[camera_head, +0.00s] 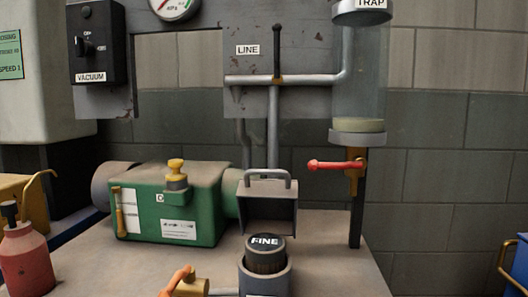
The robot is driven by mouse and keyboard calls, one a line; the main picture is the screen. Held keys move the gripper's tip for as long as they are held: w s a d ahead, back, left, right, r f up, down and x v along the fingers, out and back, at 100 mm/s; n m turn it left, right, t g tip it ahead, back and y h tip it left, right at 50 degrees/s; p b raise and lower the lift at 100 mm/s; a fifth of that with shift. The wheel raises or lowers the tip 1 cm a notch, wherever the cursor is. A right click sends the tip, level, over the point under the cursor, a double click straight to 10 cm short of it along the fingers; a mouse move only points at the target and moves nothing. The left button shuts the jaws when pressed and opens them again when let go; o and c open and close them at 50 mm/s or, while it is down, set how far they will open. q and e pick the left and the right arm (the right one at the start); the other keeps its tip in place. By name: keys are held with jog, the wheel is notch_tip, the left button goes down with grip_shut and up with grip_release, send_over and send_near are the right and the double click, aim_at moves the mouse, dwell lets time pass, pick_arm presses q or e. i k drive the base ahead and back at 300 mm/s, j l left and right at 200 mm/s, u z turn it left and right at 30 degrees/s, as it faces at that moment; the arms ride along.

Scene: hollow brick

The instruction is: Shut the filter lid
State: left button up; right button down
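The filter housing (266,282) is a grey round cup at the bottom middle of the head view. A dark filter element with a black cap marked FINE (264,241) sits in it, its top showing above the rim. The filter lid (267,189) is grey with a loop handle (265,174) on top. It stands raised behind the housing, with its hollow side facing me, so the lid is open. Neither of my grippers is in view.
A green pump (170,205) with a brass cap stands left of the lid. A glass trap (359,75) and red-handled valve (338,165) are at the right. An orange-handled valve (180,281) is left of the housing. The bench (335,270) right of it is clear.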

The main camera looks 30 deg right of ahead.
aim_at(270, 206)
jog(key=k+j, duration=0.25)
jog(key=j, duration=0.2)
jog(key=k+j+z, duration=0.1)
jog(key=k+j, duration=0.15)
jog(key=j, duration=0.2)
jog(key=k+j+z, duration=0.1)
jog(key=k+j, duration=0.15)
jog(key=j, duration=0.2)
